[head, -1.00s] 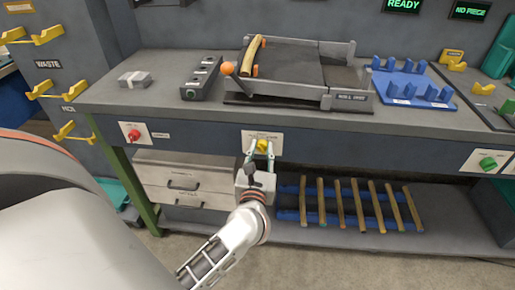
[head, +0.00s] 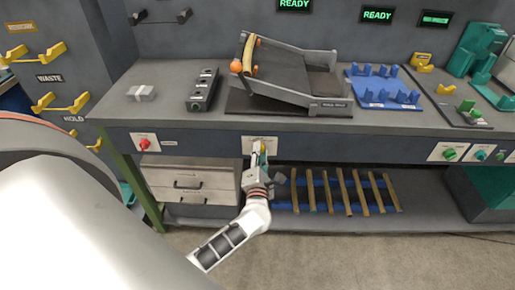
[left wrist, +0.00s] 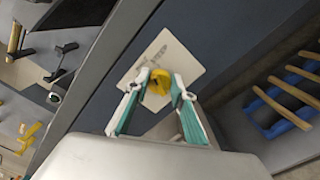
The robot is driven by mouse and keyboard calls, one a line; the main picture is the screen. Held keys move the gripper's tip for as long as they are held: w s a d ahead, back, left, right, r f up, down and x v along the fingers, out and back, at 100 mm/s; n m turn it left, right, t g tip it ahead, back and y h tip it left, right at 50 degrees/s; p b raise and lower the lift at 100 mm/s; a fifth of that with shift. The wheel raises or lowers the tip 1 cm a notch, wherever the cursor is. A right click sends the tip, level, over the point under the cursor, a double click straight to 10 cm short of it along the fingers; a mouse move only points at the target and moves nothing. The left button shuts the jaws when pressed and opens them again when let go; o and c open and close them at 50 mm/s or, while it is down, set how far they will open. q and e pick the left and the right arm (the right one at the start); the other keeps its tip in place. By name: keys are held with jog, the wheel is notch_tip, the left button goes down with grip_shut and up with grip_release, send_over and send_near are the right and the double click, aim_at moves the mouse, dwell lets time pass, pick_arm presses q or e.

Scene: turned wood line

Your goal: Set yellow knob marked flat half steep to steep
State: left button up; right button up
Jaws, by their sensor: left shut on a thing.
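My left gripper (left wrist: 160,88) is shut on the knob, with a teal-and-white finger on each side. In the head view the gripper (head: 258,152) reaches up to the plate (head: 248,140) from below and mostly covers the knob. The knob's setting cannot be read. On the bench above, a grey ramp (head: 305,100) stands tilted, higher at its left end, with a wooden rod (head: 249,52) there. My right gripper is not in view.
A red knob (head: 144,143) is on the same front face to the left, and green knobs (head: 449,153) are to the right. Grey drawers (head: 190,182) and a blue rack of wooden rods (head: 325,190) lie below. A blue holder (head: 385,88) stands right of the ramp.

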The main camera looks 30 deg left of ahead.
pick_arm(q)
jog(key=shift+f+m+p, duration=0.1)
jog(key=shift+m+p, duration=1.8)
jog(key=shift+m, duration=0.5)
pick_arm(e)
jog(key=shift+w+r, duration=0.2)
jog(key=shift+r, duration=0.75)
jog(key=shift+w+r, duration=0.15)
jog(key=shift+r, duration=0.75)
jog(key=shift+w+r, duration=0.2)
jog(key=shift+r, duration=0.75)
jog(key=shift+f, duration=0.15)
pick_arm(q)
jog(key=o, duration=1.1)
jog(key=v, duration=1.2)
